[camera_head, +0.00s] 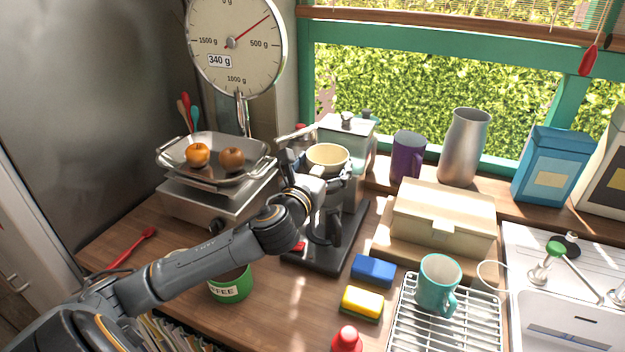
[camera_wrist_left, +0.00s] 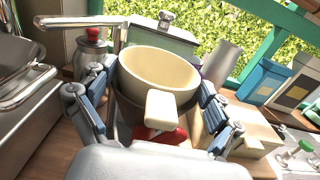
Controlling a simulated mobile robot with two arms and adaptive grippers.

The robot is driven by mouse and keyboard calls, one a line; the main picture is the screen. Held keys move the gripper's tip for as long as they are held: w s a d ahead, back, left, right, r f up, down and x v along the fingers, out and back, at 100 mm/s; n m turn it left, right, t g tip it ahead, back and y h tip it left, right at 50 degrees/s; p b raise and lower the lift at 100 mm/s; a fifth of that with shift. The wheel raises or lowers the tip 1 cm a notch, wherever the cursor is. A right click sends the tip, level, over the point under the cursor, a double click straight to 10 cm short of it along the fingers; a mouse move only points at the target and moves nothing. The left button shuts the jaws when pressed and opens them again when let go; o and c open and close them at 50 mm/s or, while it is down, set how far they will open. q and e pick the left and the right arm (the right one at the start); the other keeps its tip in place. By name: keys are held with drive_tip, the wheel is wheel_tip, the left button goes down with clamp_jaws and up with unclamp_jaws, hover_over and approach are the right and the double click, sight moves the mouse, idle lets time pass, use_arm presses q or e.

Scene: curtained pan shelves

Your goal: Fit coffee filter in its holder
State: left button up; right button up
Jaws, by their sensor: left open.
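The cream coffee filter (camera_head: 328,157), a round cup with a short handle, sits at the top of the coffee machine (camera_head: 328,260). In the left wrist view the filter (camera_wrist_left: 158,72) has its handle pointing at my gripper. A dark round holder (camera_wrist_left: 128,108) shows just below the filter, which looks seated in it; how deep is hidden. My left gripper (camera_head: 322,183) is open at the machine's front. In the wrist view its fingers (camera_wrist_left: 155,100) stand apart on both sides of the filter and handle, with gaps visible. My right gripper is out of view.
A scale (camera_head: 218,200) with two fruits stands left of the machine. A wooden box (camera_head: 443,215), blue sponge (camera_head: 373,270), yellow sponge (camera_head: 362,303) and dish rack (camera_head: 450,330) lie to the right. A green coffee tin (camera_head: 230,288) is under my left arm.

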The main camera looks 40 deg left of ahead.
use_arm(q)
drive_tip(key=v, duration=1)
drive_tip(key=shift+a, duration=0.15)
drive_tip(key=shift+s+f, duration=0.1)
drive_tip(key=shift+f, duration=0.05)
idle(0.4)
